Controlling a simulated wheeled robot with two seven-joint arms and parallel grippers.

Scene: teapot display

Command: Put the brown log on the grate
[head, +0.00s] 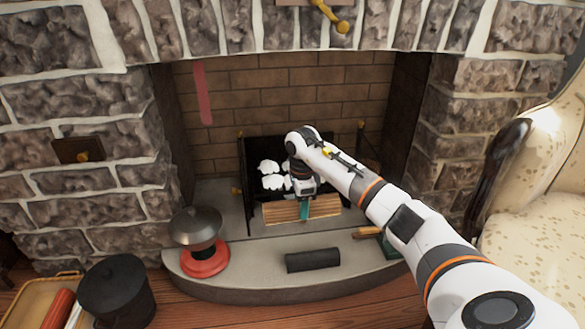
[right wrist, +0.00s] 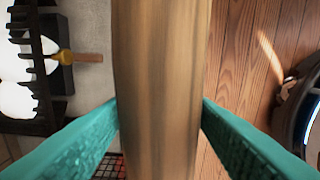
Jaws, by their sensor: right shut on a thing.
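The brown log (head: 272,213) lies crosswise in my right gripper (head: 305,208), in front of the grate. My teal fingers are closed on either side of it near its middle. In the right wrist view the log (right wrist: 158,70) runs top to bottom between the two fingers. The black grate (head: 251,165) stands in the fireplace behind the log, with white lumps (head: 272,181) in it. My right arm hides the grate's right part. In the right wrist view its dark bars (right wrist: 40,65) are at the left, apart from the log. My left gripper is not in view.
A black log-like piece (head: 312,260) lies on the stone hearth (head: 250,285). A dark metal bowl (head: 195,227) on a red base stands at its left. A black pot (head: 117,290) is at lower left. A patterned armchair (head: 535,210) is at right.

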